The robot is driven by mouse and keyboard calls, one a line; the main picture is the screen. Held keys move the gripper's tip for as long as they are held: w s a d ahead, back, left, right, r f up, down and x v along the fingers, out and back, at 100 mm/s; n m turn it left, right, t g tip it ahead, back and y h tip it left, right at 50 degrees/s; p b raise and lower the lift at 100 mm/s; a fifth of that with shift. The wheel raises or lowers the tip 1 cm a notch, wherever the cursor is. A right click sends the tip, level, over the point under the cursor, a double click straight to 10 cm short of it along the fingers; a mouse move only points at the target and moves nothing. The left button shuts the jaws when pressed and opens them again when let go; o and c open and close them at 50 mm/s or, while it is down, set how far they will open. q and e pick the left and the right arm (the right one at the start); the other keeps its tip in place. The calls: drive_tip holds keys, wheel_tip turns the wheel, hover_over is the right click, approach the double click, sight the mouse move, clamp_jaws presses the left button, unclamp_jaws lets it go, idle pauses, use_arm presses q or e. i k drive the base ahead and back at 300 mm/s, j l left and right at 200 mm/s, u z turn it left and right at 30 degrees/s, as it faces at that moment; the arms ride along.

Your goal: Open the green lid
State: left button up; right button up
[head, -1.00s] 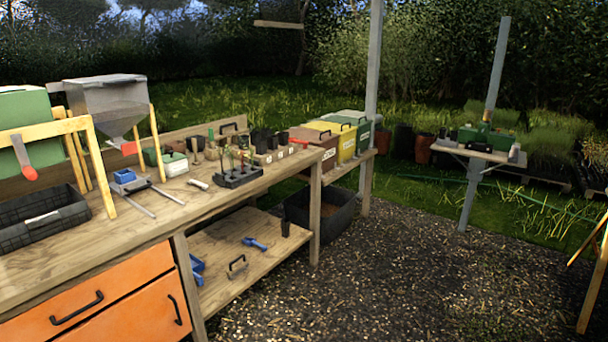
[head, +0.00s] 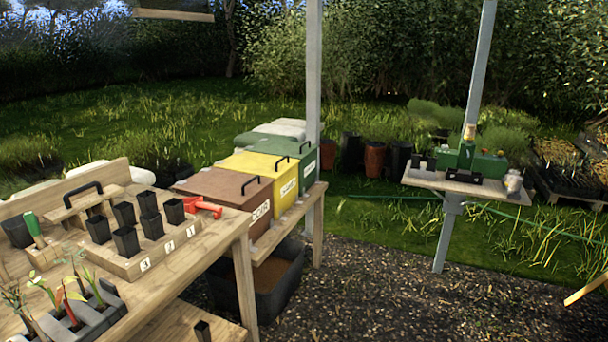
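The green lid (head: 267,145) tops the farthest of three bins in a row beyond the end of the workbench. It lies flat and closed, with a dark handle at its right front edge. The green bin's front (head: 308,160) carries a white label. The yellow lid (head: 256,166) and the brown lid (head: 222,188) are nearer, both closed with dark handles. A grey post stands just right of the green bin. Neither of my grippers shows in the head view.
The workbench (head: 190,243) at left holds a pot tray (head: 143,250), seedlings (head: 75,300) and a red tool (head: 203,206). A black tub (head: 270,289) sits below the bins. Gravel (head: 400,300) right of the bench is clear. A small stand (head: 465,186) is at right.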

sight(295, 150)
drive_tip(key=i+u, duration=0.1)
drive_tip(key=i, duration=0.75)
drive_tip(key=i+l+u, duration=0.1)
drive_tip(key=i, duration=0.8)
drive_tip(key=l, duration=0.1)
